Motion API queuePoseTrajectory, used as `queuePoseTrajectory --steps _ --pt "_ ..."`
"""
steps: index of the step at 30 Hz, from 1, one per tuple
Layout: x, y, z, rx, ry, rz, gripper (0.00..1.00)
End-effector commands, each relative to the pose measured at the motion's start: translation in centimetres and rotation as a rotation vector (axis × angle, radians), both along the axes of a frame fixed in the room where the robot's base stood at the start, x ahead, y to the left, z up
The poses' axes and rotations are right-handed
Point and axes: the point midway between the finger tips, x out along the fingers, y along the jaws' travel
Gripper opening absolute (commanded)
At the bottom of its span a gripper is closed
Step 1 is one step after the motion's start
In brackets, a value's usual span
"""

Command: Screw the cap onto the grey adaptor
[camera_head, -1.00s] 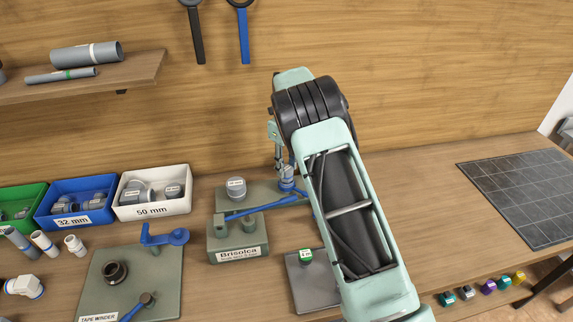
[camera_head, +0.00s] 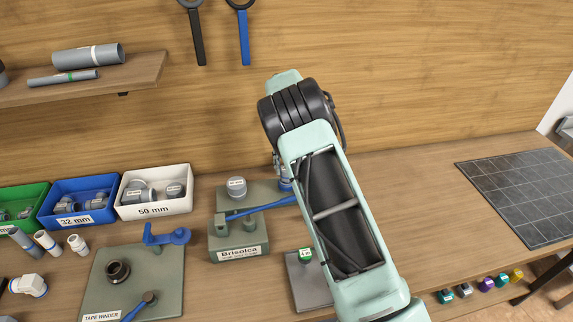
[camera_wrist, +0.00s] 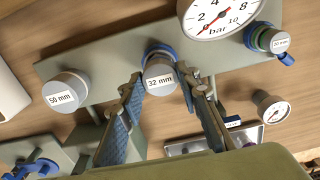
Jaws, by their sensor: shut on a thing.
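A grey cap (camera_wrist: 158,67) labelled 32 mm sits on top of a blue-ringed fitting (camera_wrist: 158,48) in the wrist view. My gripper (camera_wrist: 162,82) has its two fingers on either side of this cap and is shut on it. The cap looks roughly level on the fitting. I cannot tell whether its thread is engaged, and the adaptor under it is mostly hidden. In the head view my arm covers most of the gripper and this cap.
A 50 mm cap (camera_wrist: 66,90) stands to the left and a 20 mm cap (camera_wrist: 274,41) to the right. A blue lever (camera_head: 262,209) lies across the Brisolca block (camera_head: 238,248).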

Motion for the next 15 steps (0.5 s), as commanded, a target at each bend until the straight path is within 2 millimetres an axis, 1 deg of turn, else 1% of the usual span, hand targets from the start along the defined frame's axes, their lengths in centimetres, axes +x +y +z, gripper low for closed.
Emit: queuePoseTrajectory --steps 8,9,13,14,15 --pt "-0.02 -0.02 0.08 0.0 0.001 -0.023 0.01" --pt "-0.02 -0.02 0.08 0.0 0.001 -0.022 0.34" --pt "-0.01 -0.02 0.06 0.0 0.0 -0.021 0.48" --pt "-0.01 -0.01 0.05 0.0 0.0 -0.021 0.51" --pt "-0.01 -0.01 0.04 0.0 0.0 -0.021 0.51"
